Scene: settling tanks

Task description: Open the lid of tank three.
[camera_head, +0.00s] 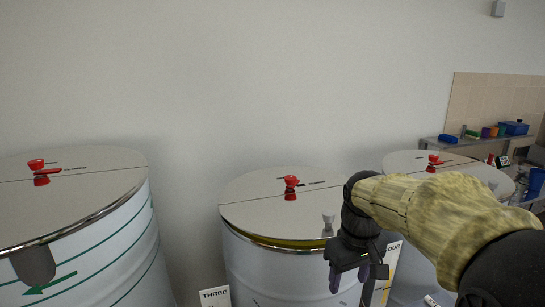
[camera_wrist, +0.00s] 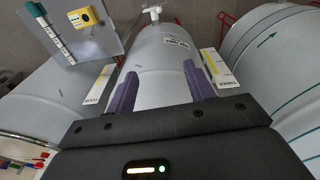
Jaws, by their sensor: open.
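The middle tank (camera_head: 290,270) is a pale drum between a THREE sign (camera_head: 214,297) on its left and a FOUR sign (camera_head: 393,247) on its right. My gripper (camera_head: 350,283) is open and empty in front of the drum, below and right of that handle. In the wrist view its purple fingers (camera_wrist: 162,92) stand apart before the pale drum wall (camera_wrist: 165,65); the lid handle cannot be made out there.
A green-striped tank (camera_head: 110,240) stands left and another tank (camera_head: 405,160) right, partly behind my arm. A bench (camera_head: 425,145) with small items is at the far right. The wrist view shows a white fitting (camera_wrist: 152,12) on the drum and a panel with a yellow device (camera_wrist: 87,18).

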